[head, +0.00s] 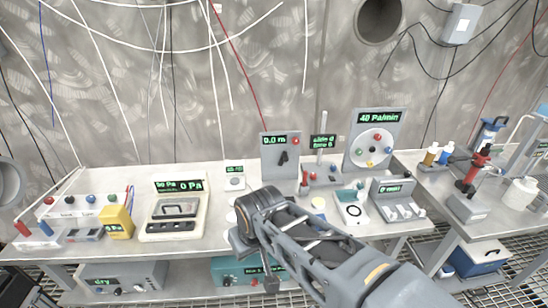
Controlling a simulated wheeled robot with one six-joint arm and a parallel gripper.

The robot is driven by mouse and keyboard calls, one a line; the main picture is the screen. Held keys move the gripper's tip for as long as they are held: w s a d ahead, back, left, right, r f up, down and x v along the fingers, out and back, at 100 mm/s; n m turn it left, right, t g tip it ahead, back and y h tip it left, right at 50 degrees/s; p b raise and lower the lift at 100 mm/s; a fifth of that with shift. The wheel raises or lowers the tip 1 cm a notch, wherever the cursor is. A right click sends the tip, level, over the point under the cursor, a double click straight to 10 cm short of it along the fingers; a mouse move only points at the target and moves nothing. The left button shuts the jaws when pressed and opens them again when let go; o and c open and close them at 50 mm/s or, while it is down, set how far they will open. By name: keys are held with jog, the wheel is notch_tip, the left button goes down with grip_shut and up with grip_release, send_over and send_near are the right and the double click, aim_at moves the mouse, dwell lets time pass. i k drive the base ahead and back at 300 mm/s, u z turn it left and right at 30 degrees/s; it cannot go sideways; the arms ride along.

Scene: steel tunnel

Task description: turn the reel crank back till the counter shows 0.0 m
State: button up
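A grey upright panel (282,169) stands at the back of the bench, near the middle of the head view. Its small green counter display (274,140) appears to read 0.0 m, though the digits are tiny. A dark crank (283,158) sits on the panel's face below the display, and a red button is at its upper right. My arm reaches up from the lower right, in front of the bench and below the panel. My gripper (243,242) seems to be at the folded end of the arm, apart from the crank; its fingers cannot be made out.
A panel with a round dial (375,140) reading 40 Pa/min stands right of the counter panel. A pressure meter (173,216) is on the left of the bench. A red-handled post (304,185) and small instruments crowd the middle. Cables hang on the wall.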

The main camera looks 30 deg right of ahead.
aim_at(283, 162)
jog(key=u, duration=0.5)
jog(key=k, duration=1.25)
jog(key=z, duration=0.05)
jog(key=i, duration=0.45)
jog(key=z, duration=0.6)
jog(key=i, duration=1.3)
jog(key=u, duration=0.6)
